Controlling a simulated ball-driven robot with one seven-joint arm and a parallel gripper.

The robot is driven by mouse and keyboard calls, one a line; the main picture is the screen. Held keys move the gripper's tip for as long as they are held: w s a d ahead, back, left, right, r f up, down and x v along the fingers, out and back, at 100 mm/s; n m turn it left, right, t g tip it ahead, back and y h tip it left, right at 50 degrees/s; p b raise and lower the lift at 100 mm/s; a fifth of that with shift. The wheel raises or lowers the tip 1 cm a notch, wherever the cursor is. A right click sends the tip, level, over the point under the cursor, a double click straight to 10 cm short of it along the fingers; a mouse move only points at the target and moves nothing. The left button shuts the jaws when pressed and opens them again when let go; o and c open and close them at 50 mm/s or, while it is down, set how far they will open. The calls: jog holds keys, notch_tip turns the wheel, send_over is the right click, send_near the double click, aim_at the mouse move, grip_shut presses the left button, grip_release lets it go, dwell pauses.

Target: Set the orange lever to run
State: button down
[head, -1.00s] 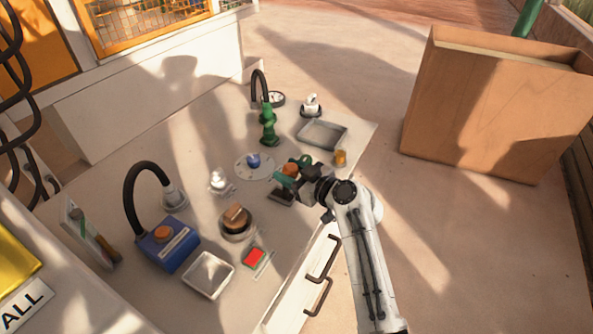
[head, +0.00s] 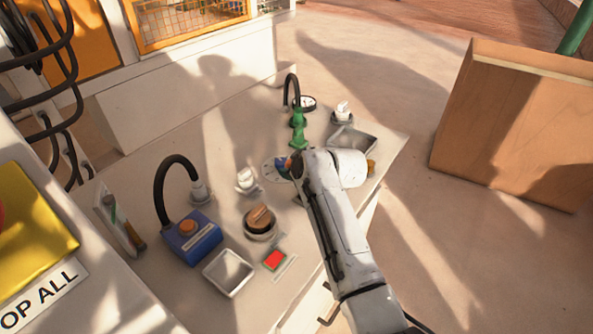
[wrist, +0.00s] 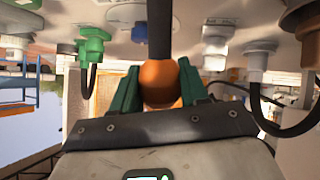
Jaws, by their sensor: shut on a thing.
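The orange lever shows in the wrist view as a round orange knob (wrist: 160,83) on a dark upright shaft. My gripper (wrist: 158,74) has its two green fingers shut on the knob, one on each side. In the head view my white arm covers the gripper and most or all of the lever at the right front of the bench. The lever's base and any run marking cannot be made out.
A blue and white dial (head: 275,166) and a green spout fixture (head: 299,130) stand behind the gripper. A blue box with an orange button (head: 191,238), a white tray (head: 228,273), a red button (head: 275,260) and a brown knob (head: 261,221) are left of my arm.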

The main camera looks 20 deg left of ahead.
jog(key=shift+f, duration=0.25)
jog(key=c, duration=0.6)
grip_release()
jog(key=shift+r, duration=0.1)
jog(key=p+v, duration=0.2)
jog(key=v, duration=0.8)
jog(key=shift+s+d+r, duration=0.2)
jog(key=shift+s+r, duration=0.05)
